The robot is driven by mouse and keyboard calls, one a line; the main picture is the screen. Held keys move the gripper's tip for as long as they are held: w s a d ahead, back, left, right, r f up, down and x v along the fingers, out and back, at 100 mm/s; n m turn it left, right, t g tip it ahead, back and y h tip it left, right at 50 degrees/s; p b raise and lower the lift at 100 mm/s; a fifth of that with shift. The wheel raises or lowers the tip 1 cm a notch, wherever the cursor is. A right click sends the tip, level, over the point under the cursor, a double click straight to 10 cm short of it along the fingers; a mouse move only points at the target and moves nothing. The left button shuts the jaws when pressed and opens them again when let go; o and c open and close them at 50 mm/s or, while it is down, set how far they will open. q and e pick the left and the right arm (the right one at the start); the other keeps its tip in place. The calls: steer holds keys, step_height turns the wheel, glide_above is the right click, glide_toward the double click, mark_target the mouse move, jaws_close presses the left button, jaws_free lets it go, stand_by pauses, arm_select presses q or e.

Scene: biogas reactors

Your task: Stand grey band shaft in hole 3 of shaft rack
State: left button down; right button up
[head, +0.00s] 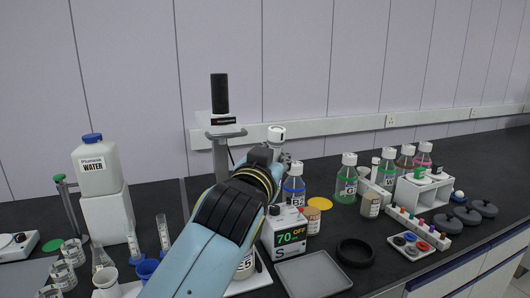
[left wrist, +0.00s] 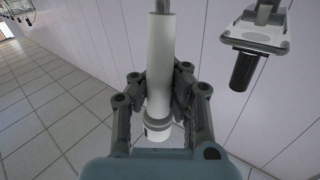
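My left gripper (head: 272,158) is raised near the middle of the head view. In the left wrist view the fingers (left wrist: 160,95) are closed around a white cylindrical shaft (left wrist: 158,70) with a dark grey band near one end. A thin grey rod extends from its other end. The white top of the shaft (head: 276,132) shows above the gripper in the head view; its lower part is hidden behind my arm. A white stand (head: 424,192) at the right, with a green-marked piece on top, may be the shaft rack; its holes cannot be made out. My right gripper is not in view.
A stirrer stand (head: 222,134) with a black top is just left of the gripper. Capped bottles (head: 346,180), a box reading 70 (head: 284,235), a black ring (head: 355,253) and a grey tray (head: 313,275) crowd the bench. A coloured-peg rack (head: 419,228) is at the right.

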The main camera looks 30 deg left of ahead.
arm_select(q)
steer(key=shift+r+p, duration=0.75)
steer(key=shift+r, duration=0.2)
